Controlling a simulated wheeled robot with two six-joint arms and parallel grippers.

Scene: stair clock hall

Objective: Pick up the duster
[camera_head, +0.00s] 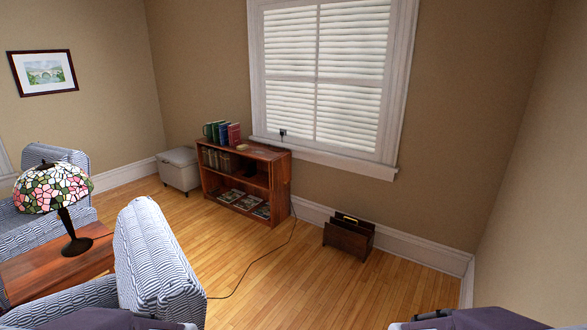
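I cannot make out a duster anywhere in the head view. Parts of my own two arms show at the bottom edge, left and right, but neither gripper is in the picture. A low wooden bookcase (281,187) stands against the wall under the window. Upright books (222,133) and a small tan object (242,147) are on its top, with more items on its shelves, too small to tell apart. A dark wooden rack (347,239) stands on the floor to the right, with something yellowish at its top.
A striped armchair (152,255) stands close at the lower left, beside a wooden table (95,262) with a stained-glass lamp (55,190). A grey ottoman (179,169) is left of the bookcase. A black cord (262,262) crosses the floor. The floor (310,290) ahead is otherwise clear.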

